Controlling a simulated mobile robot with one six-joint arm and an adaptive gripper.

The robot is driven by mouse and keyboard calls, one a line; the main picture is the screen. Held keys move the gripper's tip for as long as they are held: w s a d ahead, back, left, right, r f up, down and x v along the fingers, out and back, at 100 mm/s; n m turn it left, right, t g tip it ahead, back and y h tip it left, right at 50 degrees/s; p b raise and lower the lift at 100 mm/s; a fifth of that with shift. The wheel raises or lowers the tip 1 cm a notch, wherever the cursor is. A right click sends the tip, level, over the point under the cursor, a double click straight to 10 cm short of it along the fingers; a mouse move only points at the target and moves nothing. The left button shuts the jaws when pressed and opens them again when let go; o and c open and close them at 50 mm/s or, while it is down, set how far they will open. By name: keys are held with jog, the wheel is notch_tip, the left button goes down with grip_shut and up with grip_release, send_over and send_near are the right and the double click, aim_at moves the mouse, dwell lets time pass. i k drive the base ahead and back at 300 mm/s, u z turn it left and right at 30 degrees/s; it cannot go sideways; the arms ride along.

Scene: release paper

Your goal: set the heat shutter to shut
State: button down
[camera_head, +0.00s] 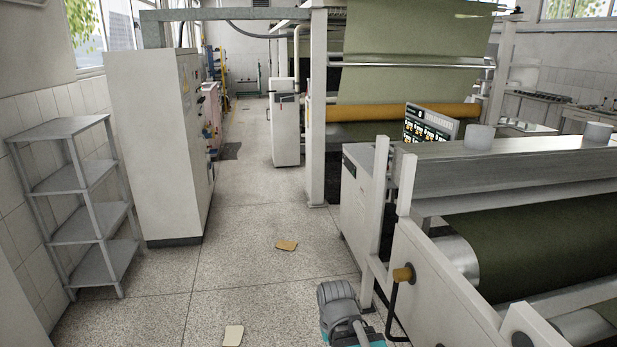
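I cannot pick out the heat shutter for certain in this view. On the right stands a large coating machine (447,280) with wide dark green rollers (560,236). A short orange-brown knob (403,274) sticks out from its near side frame, with a dark bent bar below it. A tilted control panel (431,124) with a dark, lit face stands behind the machine's grey top beam. A grey and teal part of my arm shows at the bottom centre, left of the machine. My gripper is not visible.
A grey speckled floor aisle (240,225) runs ahead, with two small tan pieces (287,245) lying on it. A grey shelf rack (85,183) and a tall white cabinet (155,140) line the left. A white cabinet unit (285,130) stands farther back.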

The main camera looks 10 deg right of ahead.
aim_at(428, 207)
jog(key=i, duration=3.3)
jog(key=z, duration=1.7)
